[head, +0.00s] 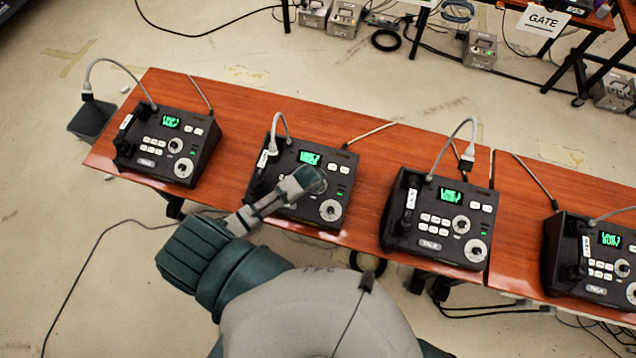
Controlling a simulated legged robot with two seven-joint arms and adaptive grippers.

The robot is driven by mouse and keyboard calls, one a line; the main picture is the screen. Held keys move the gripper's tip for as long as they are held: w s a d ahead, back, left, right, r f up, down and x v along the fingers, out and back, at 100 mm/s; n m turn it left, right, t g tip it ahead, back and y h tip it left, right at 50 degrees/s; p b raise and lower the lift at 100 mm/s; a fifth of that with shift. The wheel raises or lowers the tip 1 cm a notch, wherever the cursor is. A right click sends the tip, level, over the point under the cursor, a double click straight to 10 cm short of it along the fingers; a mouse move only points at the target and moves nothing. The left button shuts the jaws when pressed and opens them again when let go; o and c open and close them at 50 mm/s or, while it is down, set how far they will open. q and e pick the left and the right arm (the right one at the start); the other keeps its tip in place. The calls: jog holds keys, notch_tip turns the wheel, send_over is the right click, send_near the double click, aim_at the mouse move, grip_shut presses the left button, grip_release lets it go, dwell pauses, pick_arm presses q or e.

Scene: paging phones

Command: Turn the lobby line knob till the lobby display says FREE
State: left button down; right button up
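Several dark paging phones stand in a row, each with a green-lit display and round silver knobs. Their displays and labels are too small to read, so I cannot tell which is the lobby one. The second phone from the left has a display (309,158) and a lower knob (331,210).
Other phones stand at left (168,145), right of centre (440,220) and far right (592,260) on brown tables (360,190). Grey cables arch over them. A dark bin (91,119) is at the left end. A GATE sign (544,22) hangs behind.

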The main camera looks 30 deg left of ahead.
pick_arm(q)
jog(key=shift+s+f, duration=0.1)
jog(key=c, duration=1.1)
grip_release()
jog(key=shift+o, duration=0.9)
pick_arm(e)
jog(key=shift+a, duration=0.3)
jog(key=shift+d, duration=0.15)
pick_arm(q)
jog(key=shift+r, duration=0.3)
jog(key=v, duration=1.1)
jog(key=shift+r, duration=0.15)
jog(key=shift+s, duration=0.1)
